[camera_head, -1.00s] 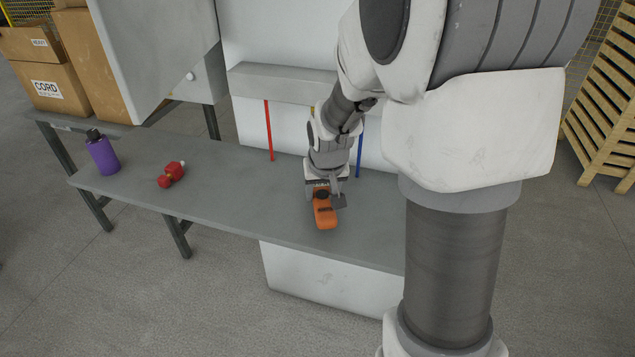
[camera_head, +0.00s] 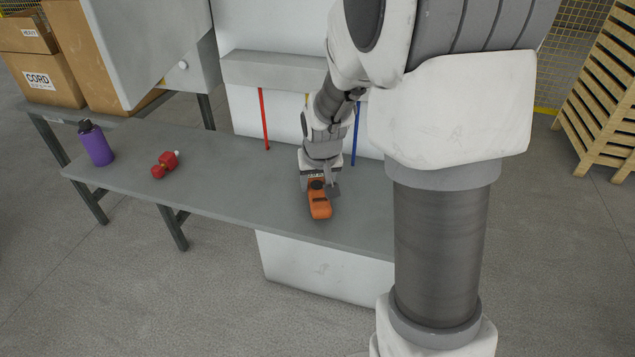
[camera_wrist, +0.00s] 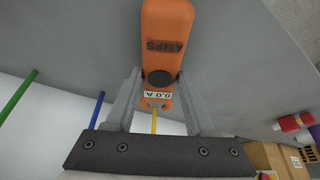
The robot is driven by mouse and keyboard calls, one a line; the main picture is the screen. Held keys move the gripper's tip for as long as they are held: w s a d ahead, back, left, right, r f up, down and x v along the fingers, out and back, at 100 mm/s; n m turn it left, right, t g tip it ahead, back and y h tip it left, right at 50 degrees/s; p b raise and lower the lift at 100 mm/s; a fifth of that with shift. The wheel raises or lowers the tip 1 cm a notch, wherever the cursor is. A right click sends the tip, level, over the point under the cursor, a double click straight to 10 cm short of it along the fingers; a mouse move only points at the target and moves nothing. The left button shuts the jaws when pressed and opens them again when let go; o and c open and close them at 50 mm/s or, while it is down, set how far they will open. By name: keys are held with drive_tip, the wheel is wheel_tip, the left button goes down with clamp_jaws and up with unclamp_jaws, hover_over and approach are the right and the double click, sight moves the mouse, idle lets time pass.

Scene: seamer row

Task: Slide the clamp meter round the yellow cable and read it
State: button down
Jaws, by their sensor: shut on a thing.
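The orange clamp meter (camera_head: 319,207) is held over the grey bench by my gripper (camera_head: 320,186), which is shut on it. In the wrist view the meter (camera_wrist: 166,28) sits between the two fingers (camera_wrist: 159,80), its dark dial and a display reading 0.0 A showing. The yellow cable (camera_wrist: 154,122) shows just past the meter's display end in the wrist view. I cannot tell whether the meter's jaw is around it or only near it. In the head view my arm hides most of this cable.
A red cable (camera_head: 264,118) and a blue cable (camera_head: 356,132) stand either side of my wrist; a green cable (camera_wrist: 18,105) shows in the wrist view. A red object (camera_head: 165,165) and a purple bottle (camera_head: 96,145) are on the bench's left (camera_head: 225,185). Bench between them and the meter is clear.

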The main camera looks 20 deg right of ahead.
drive_tip(key=shift+w+f+b, duration=0.4)
drive_tip(key=shift+f, duration=0.2)
drive_tip(key=shift+w+d+r, duration=0.1)
drive_tip(key=shift+w+d, duration=0.05)
drive_tip(key=shift+w, duration=0.25)
drive_tip(key=shift+w+d+p, duration=0.25)
drive_tip(key=shift+w, duration=1)
drive_tip(key=shift+w+d+p, duration=0.2)
drive_tip(key=shift+w+d, duration=0.05)
drive_tip(key=shift+w, duration=0.95)
drive_tip(key=shift+c, duration=0.9)
unclamp_jaws()
